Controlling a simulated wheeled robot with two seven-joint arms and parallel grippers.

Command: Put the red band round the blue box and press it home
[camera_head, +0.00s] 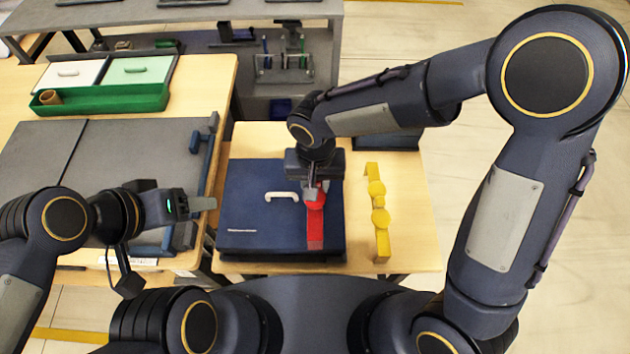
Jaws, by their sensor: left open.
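The blue box (245,215) lies flat on the light wooden table, with a white handle (281,196) on its top. The red band (315,230) lies across the right part of the box's top, running front to back. Its far part is hidden under my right gripper (317,194), which points down at the band's raised middle. I cannot tell whether the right fingers are closed on it. My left gripper (208,204) is open, just left of the box and apart from it. Whether the band's ends reach down the box's sides is not clear.
A yellow band (382,222) lies on the table right of the box. A grey folding board (40,155) covers the left table, with a green tray (110,98) behind it. A grey shelf (190,12) stands at the back. The table's right edge strip (415,200) is clear.

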